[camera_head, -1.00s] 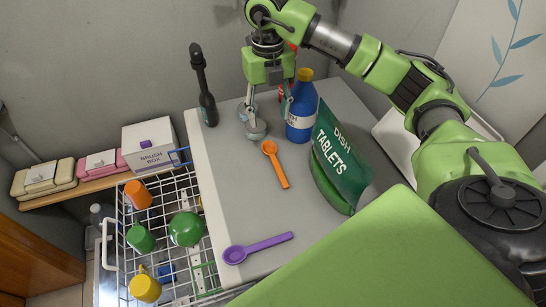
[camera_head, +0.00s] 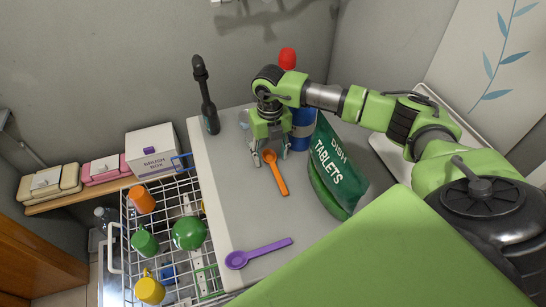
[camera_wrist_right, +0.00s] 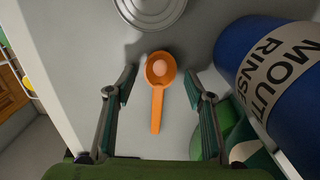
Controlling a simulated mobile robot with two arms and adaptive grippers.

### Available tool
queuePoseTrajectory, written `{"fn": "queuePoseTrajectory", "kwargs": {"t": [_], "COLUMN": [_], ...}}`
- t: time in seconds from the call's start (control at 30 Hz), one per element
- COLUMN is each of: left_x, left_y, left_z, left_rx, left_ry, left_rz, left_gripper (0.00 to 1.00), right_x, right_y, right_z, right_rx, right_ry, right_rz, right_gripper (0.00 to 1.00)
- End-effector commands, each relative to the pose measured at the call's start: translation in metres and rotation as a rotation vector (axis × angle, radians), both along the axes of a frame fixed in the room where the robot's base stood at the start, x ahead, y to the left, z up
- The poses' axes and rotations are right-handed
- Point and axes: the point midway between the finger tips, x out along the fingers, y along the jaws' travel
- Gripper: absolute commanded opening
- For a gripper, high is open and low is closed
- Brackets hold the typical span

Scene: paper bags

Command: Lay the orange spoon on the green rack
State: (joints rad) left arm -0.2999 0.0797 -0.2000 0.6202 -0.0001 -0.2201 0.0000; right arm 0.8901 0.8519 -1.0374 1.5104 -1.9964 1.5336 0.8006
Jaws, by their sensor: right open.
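The orange spoon (camera_head: 277,176) lies on the grey counter top, its bowl toward the back. My right gripper (camera_head: 268,158) is open around the bowl end, pointing down. In the right wrist view the spoon (camera_wrist_right: 158,98) lies between the two open fingers (camera_wrist_right: 160,95), with clear gaps on both sides; a small pale round spot shows in its bowl. I cannot make out a green rack for certain; a thin green piece (camera_head: 208,280) shows in the wire basket. My left gripper is not in view.
A blue mouth rinse bottle (camera_wrist_right: 262,72) and a green dish tablets bag (camera_head: 338,165) stand right of the spoon. A purple spoon (camera_head: 262,252) lies near the front. A dark brush (camera_head: 207,105) stands back left. The wire basket (camera_head: 122,240) holds several cups.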

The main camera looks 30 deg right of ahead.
Motion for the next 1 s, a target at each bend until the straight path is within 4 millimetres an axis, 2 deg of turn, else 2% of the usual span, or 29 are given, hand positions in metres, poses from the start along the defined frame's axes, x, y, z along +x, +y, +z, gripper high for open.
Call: {"fn": "queuePoseTrajectory", "kwargs": {"t": [0.2,0.23,0.3,0.37,0.77,1.0], "left_x": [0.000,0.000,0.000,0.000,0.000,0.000], "left_y": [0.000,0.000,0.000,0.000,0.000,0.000], "left_z": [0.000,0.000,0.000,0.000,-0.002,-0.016], "left_rx": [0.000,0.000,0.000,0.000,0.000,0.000], "left_ry": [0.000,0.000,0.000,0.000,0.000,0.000], "left_rz": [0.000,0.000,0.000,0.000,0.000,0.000], "left_gripper": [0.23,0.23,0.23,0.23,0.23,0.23], "right_x": [0.000,0.000,0.000,0.000,0.001,0.002], "right_y": [0.000,0.000,0.000,0.000,0.000,0.000], "right_z": [-0.002,-0.002,-0.002,-0.002,0.000,0.019], "right_rx": [0.000,0.000,0.000,0.000,0.000,0.001], "right_ry": [-0.001,-0.001,-0.001,-0.001,-0.002,-0.005], "right_rz": [0.001,0.001,0.001,0.001,0.000,0.001], "right_gripper": [0.49,0.46,0.28,0.14,0.11,0.11]}}
